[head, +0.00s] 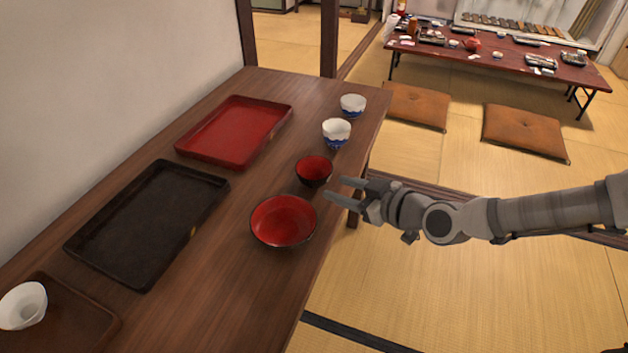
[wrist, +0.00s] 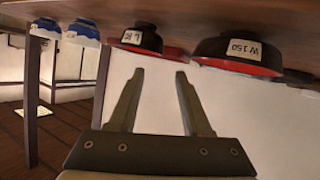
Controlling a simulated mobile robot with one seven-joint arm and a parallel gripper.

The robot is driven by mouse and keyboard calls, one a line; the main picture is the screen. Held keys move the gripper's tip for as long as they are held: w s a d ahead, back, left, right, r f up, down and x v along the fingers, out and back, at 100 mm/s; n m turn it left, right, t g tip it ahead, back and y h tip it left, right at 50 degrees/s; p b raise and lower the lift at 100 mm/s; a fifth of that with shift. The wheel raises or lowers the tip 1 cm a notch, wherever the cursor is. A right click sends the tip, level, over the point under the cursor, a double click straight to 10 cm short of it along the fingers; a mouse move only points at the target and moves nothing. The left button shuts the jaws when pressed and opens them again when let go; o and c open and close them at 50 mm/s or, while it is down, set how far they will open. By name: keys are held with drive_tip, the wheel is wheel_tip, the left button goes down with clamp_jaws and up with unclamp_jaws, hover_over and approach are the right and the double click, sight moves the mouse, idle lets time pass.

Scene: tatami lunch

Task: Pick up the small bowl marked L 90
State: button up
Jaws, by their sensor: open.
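The small bowl marked L 90 (head: 314,170) is black outside and red inside. It stands upright on the wooden table (head: 230,275), near its right edge. The wrist view is upside down and shows the bowl (wrist: 140,37) with its label facing me. My gripper (head: 338,190) is open and empty, to the right of the bowl, with its fingers pointing towards the table edge. In the wrist view the gripper (wrist: 160,74) has clear space between its fingers, and the bowl lies beyond the fingertips, slightly left of centre.
A larger red-and-black bowl marked W 150 (head: 284,221) stands close by, nearer the front; its label (wrist: 243,48) shows in the wrist view. Two blue-and-white cups (head: 336,132) (head: 353,105) stand behind. A red tray (head: 184,150) and a black tray (head: 140,225) lie to the left.

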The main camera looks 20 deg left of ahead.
sight(298, 176)
drive_tip(key=b+x, duration=0.4)
drive_tip(key=x, duration=0.8)
drive_tip(key=shift+w+a+f, duration=0.1)
drive_tip(key=shift+a+f, duration=0.05)
drive_tip(key=shift+a, duration=0.1)
clamp_jaws()
